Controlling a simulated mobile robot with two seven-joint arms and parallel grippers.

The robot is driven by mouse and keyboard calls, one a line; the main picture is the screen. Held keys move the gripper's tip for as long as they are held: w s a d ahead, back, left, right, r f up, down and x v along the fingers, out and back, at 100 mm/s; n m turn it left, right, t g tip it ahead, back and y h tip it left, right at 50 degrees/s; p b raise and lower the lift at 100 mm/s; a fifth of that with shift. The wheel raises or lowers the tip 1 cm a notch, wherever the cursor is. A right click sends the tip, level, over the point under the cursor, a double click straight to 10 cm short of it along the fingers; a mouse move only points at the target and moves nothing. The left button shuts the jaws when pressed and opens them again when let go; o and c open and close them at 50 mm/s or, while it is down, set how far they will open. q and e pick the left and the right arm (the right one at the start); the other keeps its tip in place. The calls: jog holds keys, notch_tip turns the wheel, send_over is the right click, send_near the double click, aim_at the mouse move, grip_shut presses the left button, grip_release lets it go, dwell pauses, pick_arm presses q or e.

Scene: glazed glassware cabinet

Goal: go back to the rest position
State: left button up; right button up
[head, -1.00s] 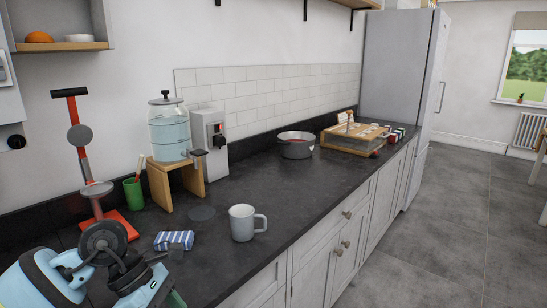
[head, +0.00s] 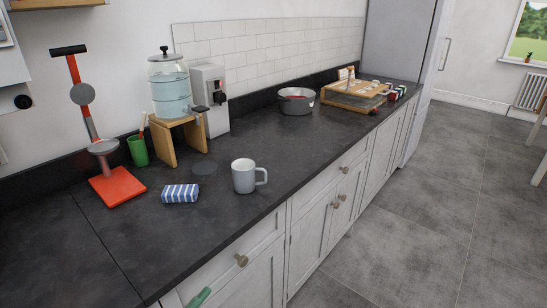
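Neither of my grippers shows in the head view now. No part of my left arm is visible over the counter. A white-grey mug (head: 245,176) stands upright on the dark counter (head: 120,250), its handle to the right. A glass water dispenser (head: 170,88) with a black tap stands on a wooden stand (head: 163,142). A blue-and-white striped cloth (head: 180,193) lies to the left of the mug.
A red-based upright stand (head: 117,187) and a green cup (head: 138,151) are at the back left. A grey pot (head: 296,102) and a wooden rack (head: 352,97) stand farther along. A green item (head: 199,298) shows at the bottom edge. The counter's near left is clear, as is the floor (head: 440,200).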

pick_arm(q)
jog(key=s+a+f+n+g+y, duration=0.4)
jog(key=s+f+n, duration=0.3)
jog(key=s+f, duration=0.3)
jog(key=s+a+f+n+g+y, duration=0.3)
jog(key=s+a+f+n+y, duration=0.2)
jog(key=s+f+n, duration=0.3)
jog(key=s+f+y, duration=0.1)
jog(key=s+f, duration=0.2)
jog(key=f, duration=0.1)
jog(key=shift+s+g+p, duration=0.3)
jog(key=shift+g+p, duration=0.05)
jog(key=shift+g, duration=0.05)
